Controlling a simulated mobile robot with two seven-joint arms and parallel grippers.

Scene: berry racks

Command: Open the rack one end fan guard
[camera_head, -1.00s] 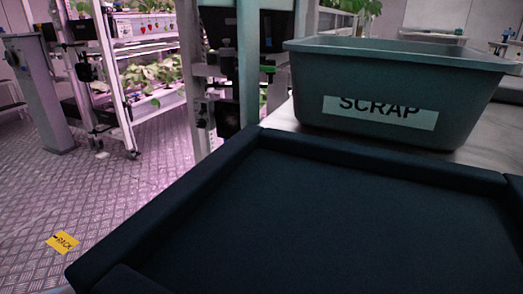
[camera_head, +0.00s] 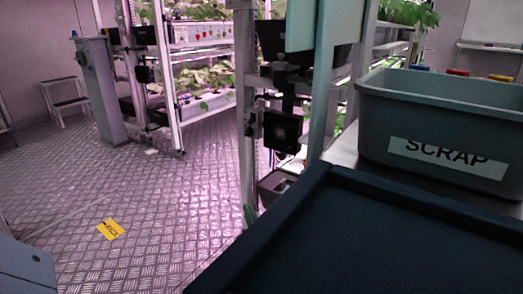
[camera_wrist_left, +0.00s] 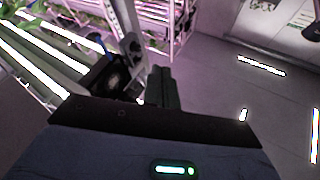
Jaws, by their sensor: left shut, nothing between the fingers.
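A black square fan-like unit (camera_head: 283,132) is mounted on the end frame of the near rack, right of the picture's middle in the head view. A dark round fan-like unit also shows in the left wrist view (camera_wrist_left: 108,75), left of my fingers; I cannot tell whether it is the same one. Whether a guard there is open or closed is too dark to tell. My left gripper (camera_wrist_left: 162,72) is shut and empty in the wrist view, apart from the unit in the picture. In the head view, only a grey piece at the lower left may be my arm. My right gripper is not shown.
A grey bin marked SCRAP (camera_head: 440,150) stands on the right, beyond a dark padded tray (camera_head: 345,240). A grey pillar (camera_head: 100,90) and a step stool (camera_head: 63,100) stand at the left. The metal floor (camera_head: 130,185) is clear around a yellow RACK marker (camera_head: 110,229).

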